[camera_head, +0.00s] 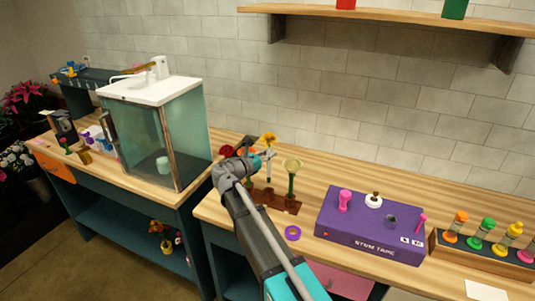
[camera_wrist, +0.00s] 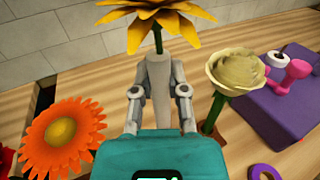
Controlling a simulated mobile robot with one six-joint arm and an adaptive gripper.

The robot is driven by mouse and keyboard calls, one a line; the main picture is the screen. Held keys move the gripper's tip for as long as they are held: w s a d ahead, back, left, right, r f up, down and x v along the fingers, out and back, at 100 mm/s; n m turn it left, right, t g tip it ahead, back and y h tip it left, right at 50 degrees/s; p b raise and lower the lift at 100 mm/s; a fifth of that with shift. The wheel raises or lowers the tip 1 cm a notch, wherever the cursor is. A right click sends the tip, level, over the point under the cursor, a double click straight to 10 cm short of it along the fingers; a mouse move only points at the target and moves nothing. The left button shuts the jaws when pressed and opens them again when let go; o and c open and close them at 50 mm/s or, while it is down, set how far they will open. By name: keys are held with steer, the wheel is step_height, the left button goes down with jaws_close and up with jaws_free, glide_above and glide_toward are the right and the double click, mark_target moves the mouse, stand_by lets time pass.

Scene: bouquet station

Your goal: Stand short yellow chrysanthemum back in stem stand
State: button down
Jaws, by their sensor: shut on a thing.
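The yellow chrysanthemum (camera_head: 268,138) is upright in my gripper (camera_head: 263,157), above the wooden counter. In the wrist view its yellow petals (camera_wrist: 150,20) fill the top, and a grey sleeve around its stem (camera_wrist: 158,90) sits between the two fingers of my gripper (camera_wrist: 159,85). The brown stem stand (camera_head: 283,203) lies below and partly behind my arm. A cream flower (camera_head: 292,166) on a green stem stands upright in it, right of my gripper. The lower end of the yellow flower's stem is hidden, so I cannot tell whether it touches the stand.
An orange flower (camera_wrist: 62,135) is close on the left in the wrist view. A red flower (camera_head: 226,150) is left of my gripper. A purple tape ring (camera_head: 292,233) and a purple stem tape box (camera_head: 368,228) are to the right. A glass-sided cabinet (camera_head: 165,140) stands left.

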mark_target(268, 172)
steer(key=shift+f+b, duration=1.2)
steer(key=shift+f, duration=0.2)
steer(key=shift+s+f, duration=0.15)
steer(key=shift+f, duration=0.05)
steer(key=shift+f+b, duration=2.2)
steer(key=shift+b, duration=0.2)
stand_by(3.2)
steer(key=c, duration=0.6)
jaws_free()
